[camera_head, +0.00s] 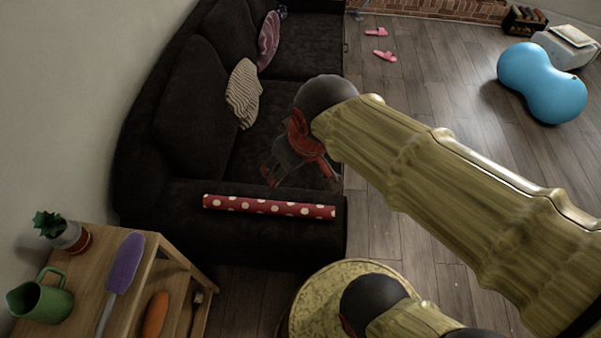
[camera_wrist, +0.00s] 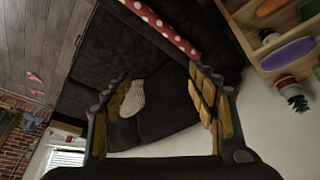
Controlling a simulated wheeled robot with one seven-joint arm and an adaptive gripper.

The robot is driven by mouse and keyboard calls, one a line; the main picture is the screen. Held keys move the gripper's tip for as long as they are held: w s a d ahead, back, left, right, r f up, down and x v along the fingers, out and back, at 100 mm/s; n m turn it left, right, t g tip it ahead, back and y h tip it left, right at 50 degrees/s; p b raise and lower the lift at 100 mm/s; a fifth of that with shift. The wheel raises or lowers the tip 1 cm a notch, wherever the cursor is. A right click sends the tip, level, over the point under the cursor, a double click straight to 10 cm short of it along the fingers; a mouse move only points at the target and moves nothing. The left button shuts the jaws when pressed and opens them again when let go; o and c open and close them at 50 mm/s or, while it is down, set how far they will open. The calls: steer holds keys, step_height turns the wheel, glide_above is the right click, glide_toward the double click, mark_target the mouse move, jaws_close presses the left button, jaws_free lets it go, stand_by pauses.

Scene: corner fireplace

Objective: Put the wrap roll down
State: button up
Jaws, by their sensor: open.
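The wrap roll (camera_head: 268,206) is a long red tube with white dots. It lies along the top of the dark sofa's near armrest (camera_head: 290,228). In the wrist view the wrap roll (camera_wrist: 165,27) crosses the top, beyond the fingers and apart from them. My gripper (camera_wrist: 160,105) is open, with nothing between its yellow-padded fingers. In the head view my gripper (camera_head: 292,172) is above the sofa, just past the roll, and partly hidden by my arm.
Cushions (camera_head: 243,92) lie on the sofa.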

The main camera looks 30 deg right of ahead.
steer(key=shift+m+t, duration=0.4)
steer(key=shift+m, duration=0.3)
steer(key=s, duration=0.1)
steer(key=s+r, duration=0.1)
steer(key=s, duration=0.2)
steer(key=shift+s+r, duration=0.35)
steer(key=shift+r, duration=0.05)
steer(key=shift+c, duration=0.3)
